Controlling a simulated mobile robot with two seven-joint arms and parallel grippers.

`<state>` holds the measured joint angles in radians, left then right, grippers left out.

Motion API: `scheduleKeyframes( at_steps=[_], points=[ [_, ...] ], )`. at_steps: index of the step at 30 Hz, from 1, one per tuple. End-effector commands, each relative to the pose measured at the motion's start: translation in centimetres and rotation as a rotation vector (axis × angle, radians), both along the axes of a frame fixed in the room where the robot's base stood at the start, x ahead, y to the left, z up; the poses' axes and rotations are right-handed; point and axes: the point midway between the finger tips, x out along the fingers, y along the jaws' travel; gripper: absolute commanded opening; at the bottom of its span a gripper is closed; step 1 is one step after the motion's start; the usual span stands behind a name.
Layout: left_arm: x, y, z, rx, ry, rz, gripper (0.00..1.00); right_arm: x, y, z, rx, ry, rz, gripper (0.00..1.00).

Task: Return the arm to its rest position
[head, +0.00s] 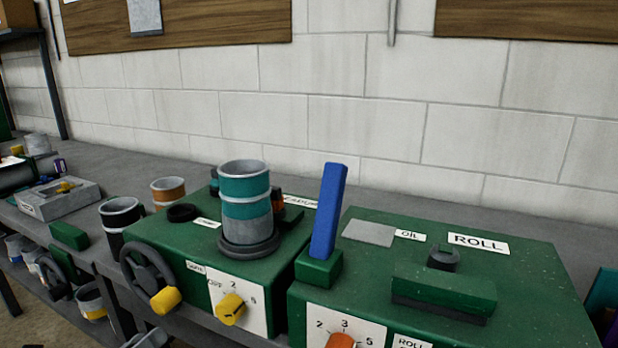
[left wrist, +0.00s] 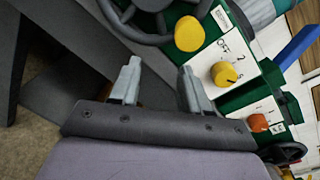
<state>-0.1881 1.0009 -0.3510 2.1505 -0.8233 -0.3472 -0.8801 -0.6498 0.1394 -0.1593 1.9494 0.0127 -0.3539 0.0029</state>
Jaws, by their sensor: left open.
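My left gripper (left wrist: 160,67) shows in the left wrist view with its two fingers apart and nothing between them. It is in front of the green machine with the dark handwheel (left wrist: 152,12) and its yellow knob (left wrist: 189,33). The fingertips point toward the wheel and appear clear of it. In the head view I cannot clearly make out the gripper near the bottom edge. My right gripper is in neither view.
A green machine (head: 165,235) carries a teal-banded cylinder (head: 245,190), and its yellow dial (head: 230,309) faces front. Beside it is the ROLL machine (head: 530,280) with an upright blue lever (head: 328,212). Cups and a grey box (head: 60,202) stand left on the grey bench (head: 100,160).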

Motion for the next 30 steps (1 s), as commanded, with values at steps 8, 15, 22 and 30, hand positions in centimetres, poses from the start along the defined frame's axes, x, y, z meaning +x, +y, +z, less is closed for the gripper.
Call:
scheduleKeyframes(
  at_steps=[8,15,22,30],
  points=[
    [-3.7,-1.2,-8.9,-0.87,0.436,0.276,0.46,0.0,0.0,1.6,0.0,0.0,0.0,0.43],
    [-9.3,-3.8,-16.0,-1.628,0.721,0.603,0.46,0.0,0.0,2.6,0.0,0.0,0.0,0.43],
    [-13.7,-6.3,-19.7,-2.142,0.831,0.867,0.46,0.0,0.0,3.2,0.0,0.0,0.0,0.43],
    [-14.9,-7.0,-20.6,-2.278,0.845,0.941,0.46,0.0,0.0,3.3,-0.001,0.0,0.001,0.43]
  ],
)
